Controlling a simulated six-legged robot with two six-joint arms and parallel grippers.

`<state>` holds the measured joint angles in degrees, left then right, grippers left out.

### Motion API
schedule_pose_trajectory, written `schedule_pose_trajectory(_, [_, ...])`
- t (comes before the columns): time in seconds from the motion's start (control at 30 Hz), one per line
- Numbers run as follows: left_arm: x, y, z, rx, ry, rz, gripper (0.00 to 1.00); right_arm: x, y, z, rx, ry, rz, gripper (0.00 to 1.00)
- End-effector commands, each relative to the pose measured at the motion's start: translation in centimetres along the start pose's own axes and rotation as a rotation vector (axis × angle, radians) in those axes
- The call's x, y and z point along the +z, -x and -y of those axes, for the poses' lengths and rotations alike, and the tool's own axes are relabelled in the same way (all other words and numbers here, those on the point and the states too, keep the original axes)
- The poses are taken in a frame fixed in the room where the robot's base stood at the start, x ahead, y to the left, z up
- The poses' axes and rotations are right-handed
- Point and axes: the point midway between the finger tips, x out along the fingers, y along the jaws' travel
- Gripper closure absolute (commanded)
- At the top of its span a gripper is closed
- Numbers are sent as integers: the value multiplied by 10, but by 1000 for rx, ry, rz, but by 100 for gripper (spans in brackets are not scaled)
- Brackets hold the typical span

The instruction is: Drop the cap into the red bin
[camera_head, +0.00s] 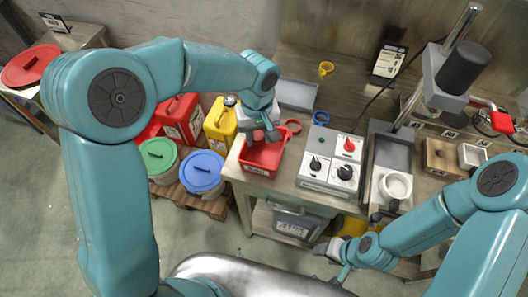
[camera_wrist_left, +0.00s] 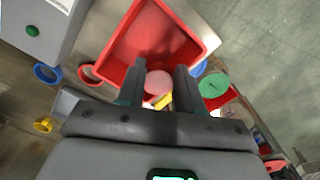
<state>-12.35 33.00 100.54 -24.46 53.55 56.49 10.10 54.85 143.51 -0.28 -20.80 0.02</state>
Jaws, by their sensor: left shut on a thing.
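The cap is a small round pink piece (camera_wrist_left: 158,83) between the fingers of my left gripper (camera_wrist_left: 161,72) in the wrist view. In the head view my left gripper (camera_head: 262,134) is shut on it, and only a bit of the cap shows. The red bin (camera_head: 262,158) is an open tray at the left end of the workbench, and my left gripper is over its back part. In the wrist view the red bin (camera_wrist_left: 116,62) lies beyond the fingertips. My right gripper (camera_head: 333,252) is low in front of the bench; its finger gap is unclear.
A control box (camera_head: 331,160) with knobs stands right of the bin. A red ring (camera_head: 293,126), a blue ring (camera_head: 321,118) and a yellow ring (camera_head: 326,69) lie on the bench. A yellow canister (camera_head: 220,127) and lidded buckets (camera_head: 202,171) stand to the left.

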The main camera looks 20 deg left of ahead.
Motion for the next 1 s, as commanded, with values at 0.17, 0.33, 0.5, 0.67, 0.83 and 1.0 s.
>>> schedule_pose_trajectory(0.17, [-1,-28,0,-1,-1,0,92,0,-19,-7,0,0,0,52])
schedule_pose_trajectory(0.33, [-2,-36,0,0,-2,0,92,0,-23,-8,0,0,0,52])
schedule_pose_trajectory(0.5, [-2,-35,1,0,-4,0,92,0,-22,-8,0,0,0,52])
schedule_pose_trajectory(0.67, [-2,-35,1,0,-4,0,35,0,-22,-8,0,0,0,52])
schedule_pose_trajectory(0.83, [-2,-35,1,0,-4,0,35,0,-22,-8,0,0,0,52])
schedule_pose_trajectory(1.0, [-2,-30,1,1,-3,-2,35,0,-22,-8,0,0,0,52])
